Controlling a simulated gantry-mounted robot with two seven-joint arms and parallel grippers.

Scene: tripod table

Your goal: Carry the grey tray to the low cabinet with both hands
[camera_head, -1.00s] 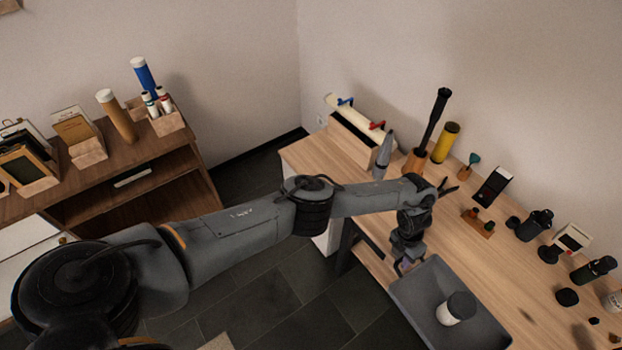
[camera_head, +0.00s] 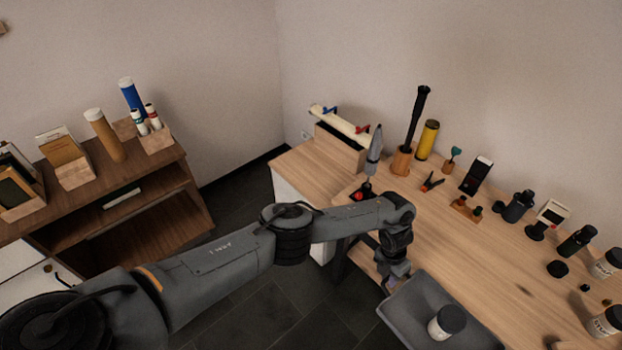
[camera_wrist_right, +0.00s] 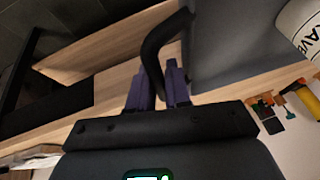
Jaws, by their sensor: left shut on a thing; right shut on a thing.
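The grey tray (camera_head: 408,311) is at the bottom of the head view, in front of the wooden table's near edge and partly cut off. A white cup with a dark top (camera_head: 446,323) stands on it. My left gripper (camera_head: 391,284) is shut at the tray's far left edge; its fingertips are hardly visible. In the right wrist view my right gripper (camera_wrist_right: 160,92) is shut on a dark curved handle (camera_wrist_right: 158,45) beside the grey tray surface (camera_wrist_right: 235,45). The cup (camera_wrist_right: 303,28) shows there too. The low brown cabinet (camera_head: 158,212) stands at the left.
The wooden table (camera_head: 478,255) carries a yellow cylinder (camera_head: 427,139), a long box (camera_head: 340,145) and several small items. The cabinet top holds card holders (camera_head: 64,158), tubes (camera_head: 104,135) and a small bottle box (camera_head: 153,137). Dark floor (camera_head: 240,193) separates cabinet and table.

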